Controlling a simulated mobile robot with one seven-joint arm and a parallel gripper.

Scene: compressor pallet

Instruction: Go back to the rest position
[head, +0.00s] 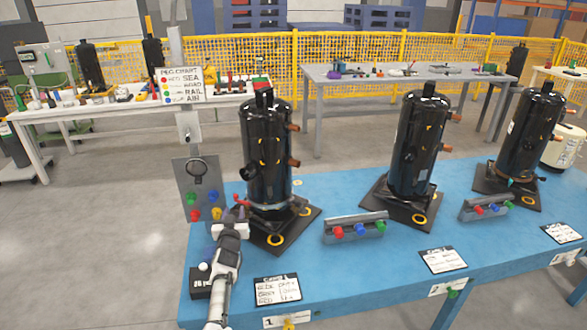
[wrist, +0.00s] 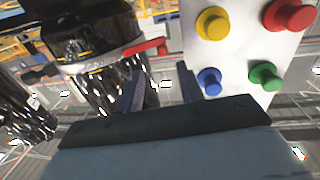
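My arm reaches up from the bottom of the head view, and my gripper (head: 230,222) is at the left end of the blue table, beside the leftmost black compressor (head: 265,150). In the wrist view my gripper's two fingers (wrist: 160,80) stand apart with nothing visible between them. The compressor (wrist: 85,35) with a red lever (wrist: 147,47) is at upper left there. A panel (wrist: 245,50) with yellow, red, blue and green pegs is at upper right. The fingertips are too small to judge in the head view.
The blue table (head: 340,190) carries two more compressors (head: 420,145) (head: 530,130), peg holders (head: 355,228) (head: 486,207) and cards (head: 277,290). The peg panel (head: 203,190) hangs on a post by the gripper. Open floor (head: 110,240) lies left of the table.

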